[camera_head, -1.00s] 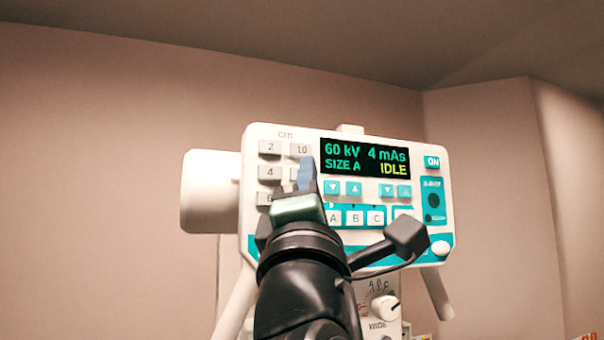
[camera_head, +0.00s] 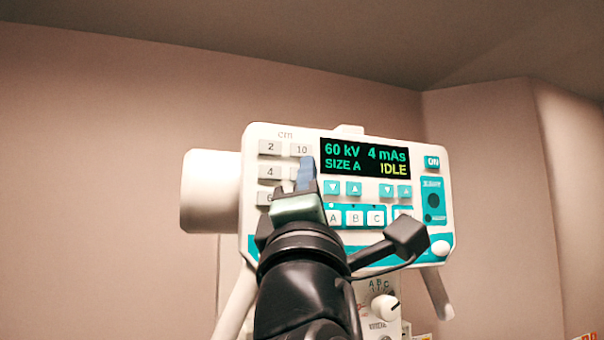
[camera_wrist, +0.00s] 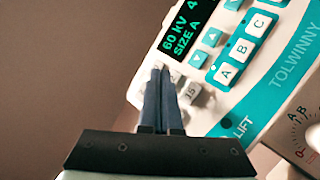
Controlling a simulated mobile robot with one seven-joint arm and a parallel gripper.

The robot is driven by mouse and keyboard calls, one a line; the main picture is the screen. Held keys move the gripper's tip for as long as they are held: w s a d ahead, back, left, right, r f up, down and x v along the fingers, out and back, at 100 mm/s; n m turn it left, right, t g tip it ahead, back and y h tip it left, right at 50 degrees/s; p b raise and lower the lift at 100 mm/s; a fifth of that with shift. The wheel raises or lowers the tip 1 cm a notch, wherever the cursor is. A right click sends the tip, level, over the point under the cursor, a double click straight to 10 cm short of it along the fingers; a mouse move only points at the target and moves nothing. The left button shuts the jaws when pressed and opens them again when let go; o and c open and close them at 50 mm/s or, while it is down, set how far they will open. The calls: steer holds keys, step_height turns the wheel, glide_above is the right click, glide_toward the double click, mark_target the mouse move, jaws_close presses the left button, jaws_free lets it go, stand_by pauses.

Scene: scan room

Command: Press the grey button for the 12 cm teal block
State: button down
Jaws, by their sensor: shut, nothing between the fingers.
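Grey buttons stand in two columns under "cm" on the left of a white control panel (camera_head: 345,128). In the head view I read the 2 button (camera_head: 270,147), the 10 button (camera_head: 302,149) and the 4 button (camera_head: 269,172); a 6 button is partly covered. A button right of the 4 is mostly hidden behind my gripper (camera_head: 307,162), its label unreadable. My gripper is shut and empty, its blue fingertips over that column just below the 10. In the wrist view the fingertips (camera_wrist: 160,70) overlap the grey buttons, beside the 15 button (camera_wrist: 190,90). Contact cannot be told. No teal block shows.
The display (camera_head: 365,158) reads 60 kV, 4 mAs, SIZE A, IDLE. Teal arrow buttons, the A, B and C buttons (camera_head: 355,217) and the ON button (camera_head: 432,162) lie right of my gripper. A knob (camera_head: 385,308) sits below the panel.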

steer(key=shift+w, duration=0.1)
steer(key=shift+w+a, duration=0.1)
steer(key=shift+w, duration=0.2)
steer(key=shift+w+a, duration=0.1)
steer(key=shift+w, duration=0.25)
stand_by(0.8)
steer(key=shift+s, duration=0.1)
steer(key=shift+s+d, duration=0.2)
steer(key=shift+s, duration=0.45)
steer(key=shift+s+d+b, duration=0.1)
steer(key=shift+s+d, duration=0.1)
steer(key=shift+s, duration=0.6)
steer(key=shift+s+d+b, duration=0.1)
steer(key=shift+s+d, duration=0.15)
steer(key=shift+s, duration=0.55)
steer(key=shift+s+d+b, duration=0.1)
steer(key=shift+s+d, duration=0.1)
steer(key=shift+s, duration=0.6)
